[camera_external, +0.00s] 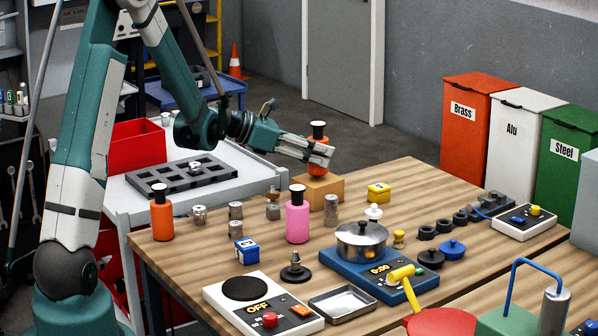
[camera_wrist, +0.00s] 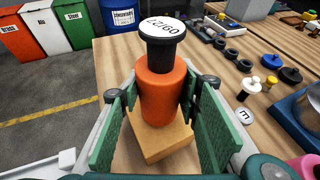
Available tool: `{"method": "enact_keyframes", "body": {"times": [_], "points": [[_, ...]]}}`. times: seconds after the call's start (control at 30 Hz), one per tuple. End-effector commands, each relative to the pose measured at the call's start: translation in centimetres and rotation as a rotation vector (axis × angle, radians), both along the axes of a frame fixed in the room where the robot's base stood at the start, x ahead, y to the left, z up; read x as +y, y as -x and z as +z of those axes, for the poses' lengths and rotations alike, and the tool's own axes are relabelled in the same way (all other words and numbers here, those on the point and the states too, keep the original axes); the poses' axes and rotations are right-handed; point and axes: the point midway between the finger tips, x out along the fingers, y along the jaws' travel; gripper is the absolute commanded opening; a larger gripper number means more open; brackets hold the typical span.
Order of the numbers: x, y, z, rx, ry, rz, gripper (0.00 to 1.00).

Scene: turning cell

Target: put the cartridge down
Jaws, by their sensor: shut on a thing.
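The orange cartridge (camera_wrist: 160,92) has a black neck and a black cap with a white dated top. My gripper (camera_wrist: 160,105) is shut on it, one green finger on each side of its body. In the external view my gripper (camera_external: 322,150) reaches in from the left and partly hides the cartridge (camera_external: 318,169). The cartridge is upright over a wooden block (camera_external: 325,190), which also shows in the wrist view (camera_wrist: 162,148). Its base is at or very close to the block's top; I cannot tell whether they touch.
Another orange cartridge (camera_external: 161,220) and a pink one (camera_external: 297,221) stand on the table (camera_external: 185,262). Metal cylinders are nearby, one (camera_external: 331,209) close to the block. A yellow box (camera_external: 379,192) is to its right. The table behind the block is clear.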

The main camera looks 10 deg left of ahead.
Motion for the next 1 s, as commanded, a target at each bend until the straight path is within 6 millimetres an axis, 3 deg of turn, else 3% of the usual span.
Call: {"method": "enact_keyframes", "body": {"times": [0.13,0.63,0.67,0.73,1.0], "points": [[0.0,0.0,-1.2,0.000,0.000,0.000,0.16],[0.0,0.0,-1.6,0.000,0.000,0.000,0.16],[0.0,0.0,-1.6,0.000,0.000,0.000,0.38],[0.0,0.0,-1.6,0.000,0.000,0.000,0.47],[0.0,0.0,-1.5,0.000,0.000,0.000,0.48]]}}
